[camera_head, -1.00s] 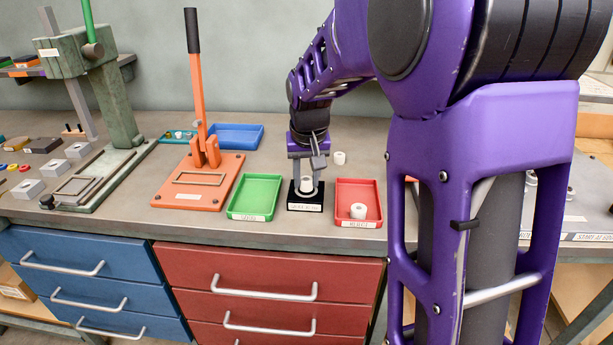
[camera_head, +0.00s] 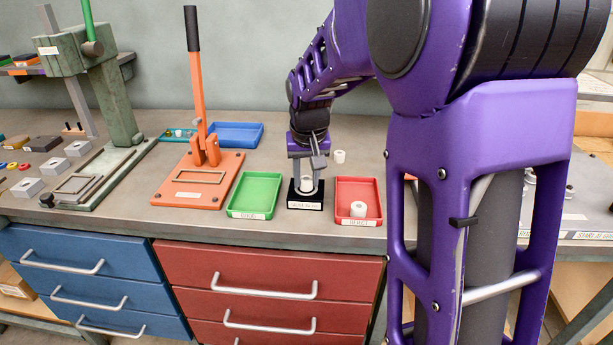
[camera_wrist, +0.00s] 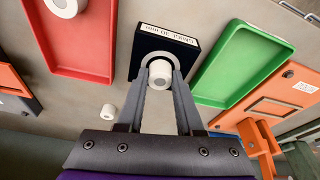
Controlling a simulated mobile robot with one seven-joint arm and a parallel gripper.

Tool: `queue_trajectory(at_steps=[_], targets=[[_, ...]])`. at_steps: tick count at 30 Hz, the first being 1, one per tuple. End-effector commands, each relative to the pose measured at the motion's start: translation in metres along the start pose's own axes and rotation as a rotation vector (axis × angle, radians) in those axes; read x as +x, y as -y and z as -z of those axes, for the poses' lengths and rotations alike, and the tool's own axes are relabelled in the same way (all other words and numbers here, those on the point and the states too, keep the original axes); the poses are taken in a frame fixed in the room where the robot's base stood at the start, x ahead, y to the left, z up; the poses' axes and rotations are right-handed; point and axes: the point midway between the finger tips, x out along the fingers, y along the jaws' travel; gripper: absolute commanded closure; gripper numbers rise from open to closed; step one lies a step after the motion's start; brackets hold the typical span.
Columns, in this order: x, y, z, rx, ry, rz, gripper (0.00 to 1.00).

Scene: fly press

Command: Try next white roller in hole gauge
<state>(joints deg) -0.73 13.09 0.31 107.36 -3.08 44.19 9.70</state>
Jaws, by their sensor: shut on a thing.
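My gripper (camera_wrist: 161,85) is shut on a white roller (camera_wrist: 161,72), which stands at the hole of the black gauge block (camera_wrist: 183,55). The gauge also shows in the head view (camera_head: 305,204), with the held roller (camera_head: 306,184) upright at its top. I cannot tell how deep the roller sits in the hole. Another white roller (camera_head: 340,156) stands on the bench behind the gauge. A third white roller (camera_head: 358,208) is in the red tray (camera_head: 371,186), right of the gauge. The green tray (camera_head: 248,211) is empty, left of the gauge.
An orange lever press (camera_head: 180,193) stands left of the green tray, with a blue tray (camera_head: 240,128) behind it. A green fly press (camera_head: 118,108) stands farther left beside several grey blocks. My arm covers the bench on the right.

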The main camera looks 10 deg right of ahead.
Motion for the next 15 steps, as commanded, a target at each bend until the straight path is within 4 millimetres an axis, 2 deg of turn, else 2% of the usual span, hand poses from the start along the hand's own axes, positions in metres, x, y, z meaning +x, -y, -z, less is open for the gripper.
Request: queue_trajectory(at_steps=[12,13,15], targets=[[0.0001,0.0000,0.0000,0.000,0.000,0.000,1.00],[0.0001,0.0000,0.0000,0.000,0.000,0.000,0.59],[0.0000,0.0000,0.0000,0.000,0.000,0.000,0.47]])
